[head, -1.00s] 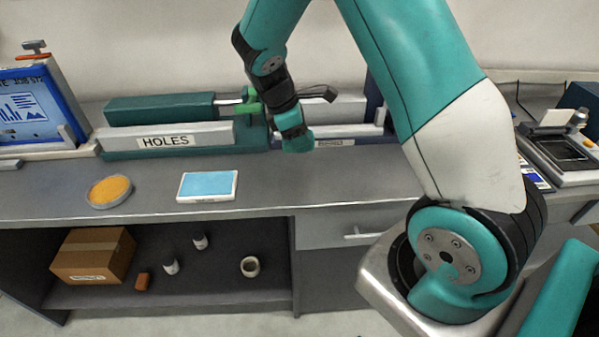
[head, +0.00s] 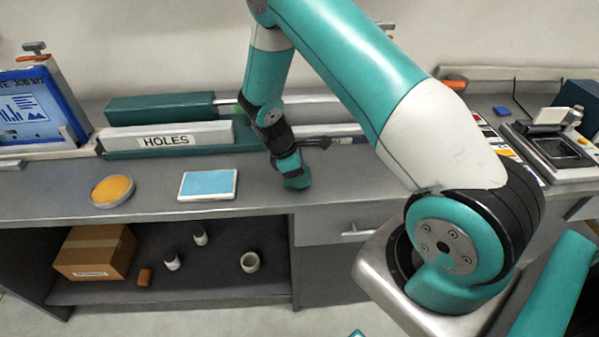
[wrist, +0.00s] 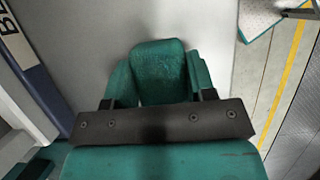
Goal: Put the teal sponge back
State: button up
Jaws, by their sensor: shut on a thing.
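The teal sponge (wrist: 158,72) is a block with a rounded top in the wrist view. It sits between the two teal fingers of my gripper (wrist: 160,88), which is shut on it. In the head view my gripper (head: 297,181) points down over the grey worktop, right of the blue pad and near the front edge. There, the sponge is hard to tell from the teal fingers. I cannot tell whether it touches the worktop.
A blue pad in a white tray (head: 208,185) and a round orange-topped dish (head: 112,191) lie left on the worktop (head: 155,200). The unit labelled HOLES (head: 165,137) stands behind. A box (head: 95,252) and small containers are on the shelf below. A device (head: 560,148) is at right.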

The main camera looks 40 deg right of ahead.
jog(key=shift+f, duration=0.15)
jog(key=o, duration=0.9)
jog(key=shift+r, duration=0.3)
jog(key=a+r+m+t+y+b, duration=0.1)
jog(key=a+r+b, duration=0.1)
jog(key=a+r, duration=0.45)
jog(key=a+r+y+b, duration=0.1)
jog(key=a+r, duration=0.2)
jog(key=r, duration=0.7)
jog(key=s+a+r+m+y, duration=0.1)
jog(key=s+a+r+y, duration=0.1)
jog(key=s, duration=0.5)
jog(key=s+a+r+m+t+y, duration=0.1)
jog(key=s+a+r+y, duration=0.1)
jog(key=s+a+r, duration=0.3)
jog(key=s+a+r+m+y, duration=0.1)
jog(key=s+a+r, duration=0.2)
jog(key=s+a, duration=0.3)
jog(key=s, duration=0.4)
jog(key=shift+a+r+y, duration=0.2)
jog(key=shift+r+y, duration=0.15)
jog(key=shift+y, duration=0.05)
